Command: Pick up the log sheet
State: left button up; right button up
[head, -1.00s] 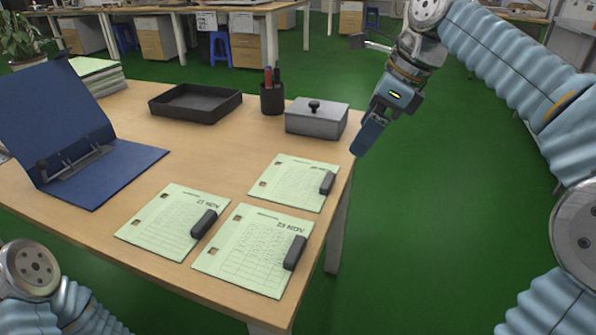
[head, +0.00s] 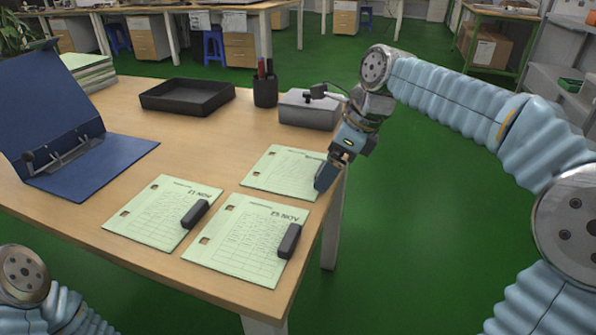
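Three pale green log sheets lie near the table's right corner: a left one (head: 155,212), a front one marked NOV (head: 240,240) and a back one (head: 275,172). A dark block (head: 195,213) rests on the left sheet, and another (head: 289,240) on the front sheet. My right gripper (head: 323,178) points down at the right edge of the back sheet and hides the spot where its block lay. I cannot tell whether it touches anything or how far its fingers are apart. My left gripper is out of view; only part of that arm shows at lower left.
An open blue binder (head: 100,167) lies at the left. A black tray (head: 187,107), a pen cup (head: 265,92) and a grey lidded box (head: 308,113) stand behind the sheets. The box is close to my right arm. Bare table lies between binder and sheets.

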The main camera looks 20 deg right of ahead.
jog(key=shift+c, duration=0.2)
jog(key=c, duration=1.1)
notch_tip(320, 180, up, 4)
jog(key=shift+f+p, duration=0.25)
jog(key=shift+p, duration=0.3)
jog(key=s+a+r+p, duration=0.1)
jog(key=s+a+r, duration=0.7)
jog(key=a, duration=0.3)
jog(key=shift+a+r, duration=0.2)
jog(key=shift+r, duration=0.6)
